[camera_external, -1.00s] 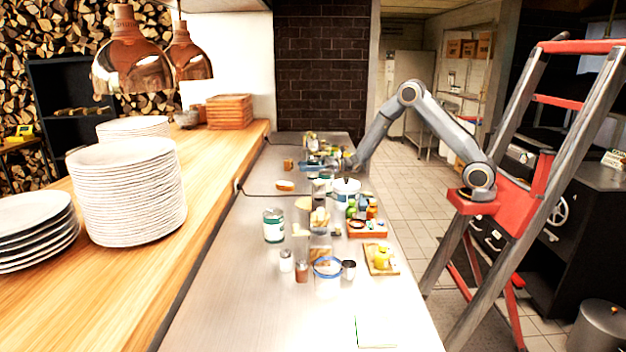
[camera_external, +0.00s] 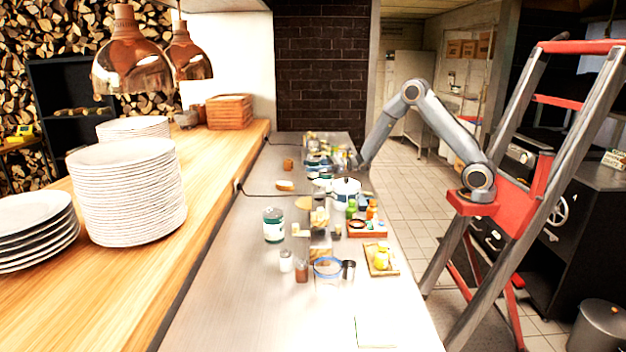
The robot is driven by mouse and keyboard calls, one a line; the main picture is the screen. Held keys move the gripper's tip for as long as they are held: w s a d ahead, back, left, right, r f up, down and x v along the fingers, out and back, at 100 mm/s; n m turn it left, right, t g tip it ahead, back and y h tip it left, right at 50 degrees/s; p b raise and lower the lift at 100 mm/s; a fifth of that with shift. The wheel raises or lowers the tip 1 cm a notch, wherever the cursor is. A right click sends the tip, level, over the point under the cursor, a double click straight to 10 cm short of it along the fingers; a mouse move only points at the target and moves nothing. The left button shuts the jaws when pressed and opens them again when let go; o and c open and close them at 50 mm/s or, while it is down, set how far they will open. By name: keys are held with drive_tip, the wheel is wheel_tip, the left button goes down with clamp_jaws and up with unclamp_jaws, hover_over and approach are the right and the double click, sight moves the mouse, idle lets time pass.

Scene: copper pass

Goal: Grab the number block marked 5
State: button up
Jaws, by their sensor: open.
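No block with a readable 5 shows; the small items on the steel counter are too small for markings to be read. Small tan blocks (camera_external: 319,217) stand mid-counter, and a brown block (camera_external: 288,165) lies farther back on the left. My gripper (camera_external: 354,164) is at the far part of the counter, near its right edge, low beside a cluster of small items. It is small in the picture, and its jaws look open with nothing seen in them. What lies directly beneath it is partly hidden.
A white pot (camera_external: 346,189) stands just nearer than my gripper. A green-labelled can (camera_external: 274,225), a blue-rimmed tub (camera_external: 327,268), a tray of bottles (camera_external: 367,232) and a small board (camera_external: 382,261) crowd the middle. The counter's left strip and near end are mostly clear.

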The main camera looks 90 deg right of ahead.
drive_tip(key=s, duration=0.2)
drive_tip(key=s+d, duration=0.1)
drive_tip(key=s, duration=0.2)
drive_tip(key=s+b, duration=0.1)
drive_tip(key=s, duration=0.2)
drive_tip(key=shift+d, duration=0.2)
drive_tip(key=shift+s, duration=0.35)
drive_tip(key=shift+c, duration=0.3)
drive_tip(key=shift+s, duration=0.3)
drive_tip(key=c, duration=0.3)
